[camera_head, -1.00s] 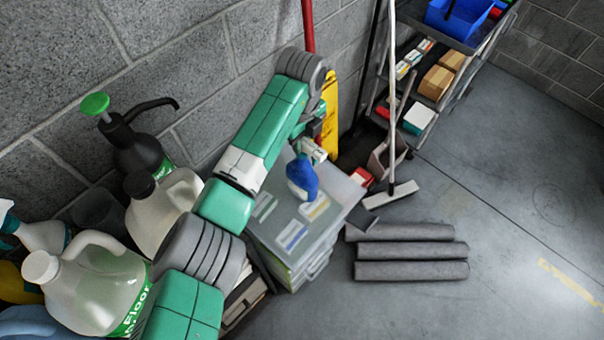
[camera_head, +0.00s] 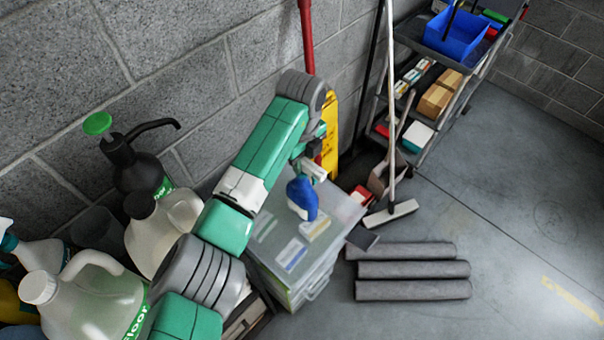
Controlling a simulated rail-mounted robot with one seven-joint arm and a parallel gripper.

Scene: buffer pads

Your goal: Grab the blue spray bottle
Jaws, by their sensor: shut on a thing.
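The blue spray bottle (camera_head: 302,199) is held at the end of my arm, over the top of a translucent drawer unit. Its blue body shows, and its upper part is at my gripper (camera_head: 313,170). My gripper is shut on the bottle. The fingers are small in this view, and the arm hides part of them. I cannot tell whether the bottle's base touches the lid below it.
The drawer unit (camera_head: 333,219) stands against the block wall. White jugs (camera_head: 90,300) and a black pump bottle (camera_head: 137,168) crowd the left. Grey rolls (camera_head: 413,269) lie on the floor. A broom (camera_head: 390,213) and a shelf cart (camera_head: 460,45) stand behind. Floor at right is clear.

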